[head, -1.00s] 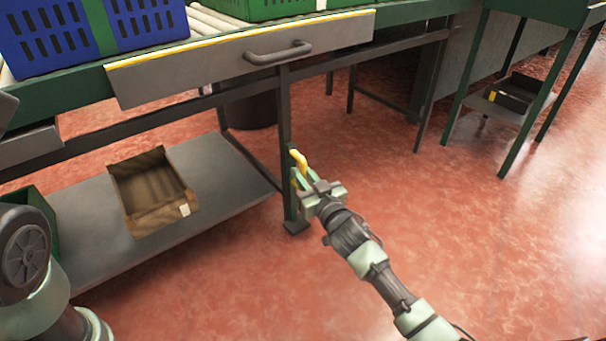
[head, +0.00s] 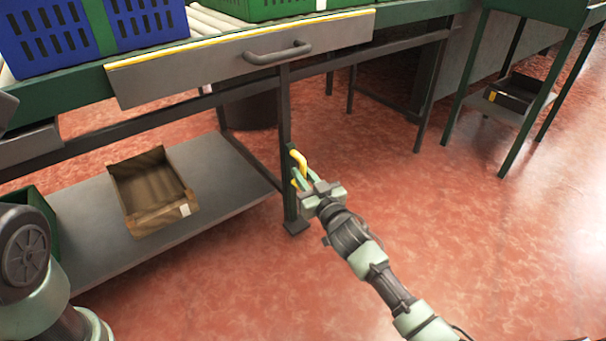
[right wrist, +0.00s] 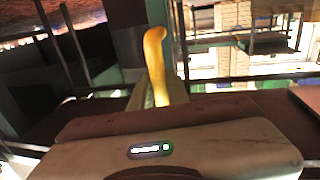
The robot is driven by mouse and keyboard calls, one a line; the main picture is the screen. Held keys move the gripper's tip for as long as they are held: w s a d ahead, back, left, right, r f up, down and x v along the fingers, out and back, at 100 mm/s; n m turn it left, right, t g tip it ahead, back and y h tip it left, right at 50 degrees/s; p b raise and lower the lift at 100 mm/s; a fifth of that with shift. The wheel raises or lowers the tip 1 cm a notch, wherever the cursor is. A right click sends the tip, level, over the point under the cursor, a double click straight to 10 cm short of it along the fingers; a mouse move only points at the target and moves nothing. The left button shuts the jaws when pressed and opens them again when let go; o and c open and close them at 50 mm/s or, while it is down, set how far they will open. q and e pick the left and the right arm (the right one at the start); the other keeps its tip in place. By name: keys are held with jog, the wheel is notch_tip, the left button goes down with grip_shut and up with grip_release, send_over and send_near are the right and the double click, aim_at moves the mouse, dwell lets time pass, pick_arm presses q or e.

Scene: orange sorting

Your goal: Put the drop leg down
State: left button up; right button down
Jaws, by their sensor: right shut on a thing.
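The drop leg (head: 287,125) stands upright under the table's front edge, with a green lower part and a dark foot (head: 296,227) at floor level. I cannot tell whether the foot touches the floor. A yellow handle (head: 297,157) sits on the lower part of the leg. My right gripper (head: 304,180) is shut on this handle, its arm reaching in from the lower right. In the right wrist view the yellow handle (right wrist: 155,62) rises from between the fingers (right wrist: 150,98). My left gripper is not in view.
A drawer-like front panel with a grey handle (head: 277,54) is above the leg. Blue (head: 45,40) and green crates stand on rollers. A brown open box (head: 152,190) lies on the grey lower shelf (head: 225,205).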

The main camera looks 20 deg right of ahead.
notch_tip(320, 180, down, 5)
jog(key=shift+f+b, duration=0.15)
jog(key=shift+b, duration=0.25)
jog(key=c, duration=1.4)
grip_release()
jog(key=shift+f, duration=0.1)
jog(key=shift+o, duration=0.2)
jog(key=shift+s, duration=0.1)
